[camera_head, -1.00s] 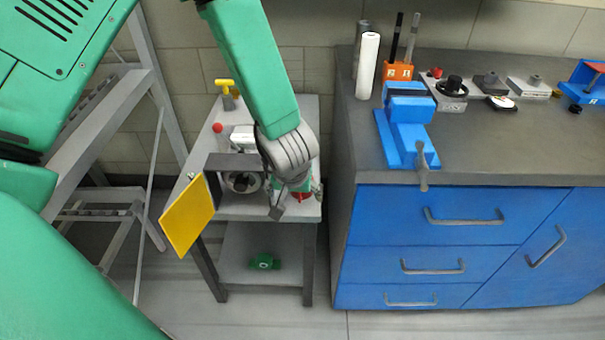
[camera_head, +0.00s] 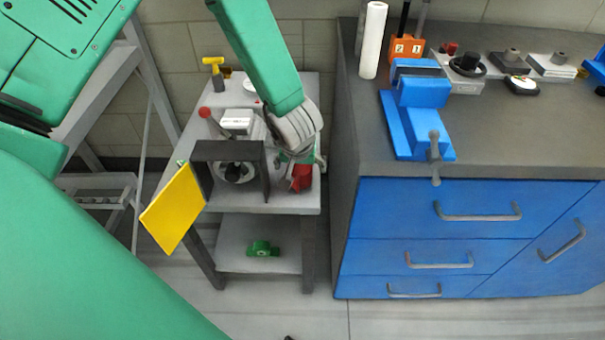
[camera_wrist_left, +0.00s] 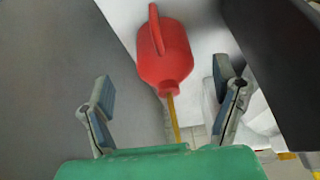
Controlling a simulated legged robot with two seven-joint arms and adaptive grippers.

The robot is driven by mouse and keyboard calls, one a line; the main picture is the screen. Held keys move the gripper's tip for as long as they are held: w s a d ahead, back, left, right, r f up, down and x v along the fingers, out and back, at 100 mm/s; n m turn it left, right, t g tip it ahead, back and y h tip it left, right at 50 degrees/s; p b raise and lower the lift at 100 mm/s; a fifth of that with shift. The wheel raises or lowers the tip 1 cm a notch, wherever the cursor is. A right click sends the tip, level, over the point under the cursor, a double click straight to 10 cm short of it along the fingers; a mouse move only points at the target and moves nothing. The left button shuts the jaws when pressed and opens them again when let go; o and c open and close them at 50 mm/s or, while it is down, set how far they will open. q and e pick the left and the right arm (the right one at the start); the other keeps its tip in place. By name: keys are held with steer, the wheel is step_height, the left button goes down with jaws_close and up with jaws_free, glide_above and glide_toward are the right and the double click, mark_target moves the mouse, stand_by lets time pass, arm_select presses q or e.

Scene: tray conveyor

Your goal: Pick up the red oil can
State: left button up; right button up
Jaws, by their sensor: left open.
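The red oil can (camera_head: 301,178) stands at the right front of the small grey table, partly hidden by my left gripper in the head view. In the left wrist view the can (camera_wrist_left: 165,55) shows its red body, a handle on top and a thin yellow spout pointing towards the gripper. My left gripper (camera_head: 293,158) is over the can in the head view, its fingers mostly hidden there. In the left wrist view the left gripper (camera_wrist_left: 163,75) is open, with one finger on each side of the can's line and gaps to both. My right gripper is not in view.
A dark open box (camera_head: 258,151) with a yellow door (camera_head: 173,208) stands close left of the can. A red-knobbed lever (camera_head: 205,113) is behind it. A green part (camera_head: 263,248) lies on the lower shelf. A blue-drawered workbench (camera_head: 430,215) stands at the right.

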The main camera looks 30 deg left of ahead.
mark_target(299, 173)
arm_select(q)
steer(key=shift+w+a+f, duration=0.15)
steer(key=shift+a+f, duration=0.05)
steer(key=shift+f, duration=0.3)
steer(key=shift+a+f, duration=0.2)
steer(key=shift+a, duration=0.05)
steer(key=b+x, duration=0.1)
steer(key=x, duration=0.3)
steer(key=shift+w+a+f+b, duration=0.15)
steer(key=shift+f+b, duration=0.2)
steer(key=shift+w+f, duration=0.1)
steer(key=shift+f, duration=0.1)
steer(key=shift+d+r, duration=0.15)
steer(key=shift+d, duration=0.15)
steer(key=shift+c, duration=0.4)
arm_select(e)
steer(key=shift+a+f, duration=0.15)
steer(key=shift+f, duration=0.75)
arm_select(q)
steer(key=shift+a, duration=0.15)
steer(key=c, duration=1.4)
steer(key=shift+a, duration=0.15)
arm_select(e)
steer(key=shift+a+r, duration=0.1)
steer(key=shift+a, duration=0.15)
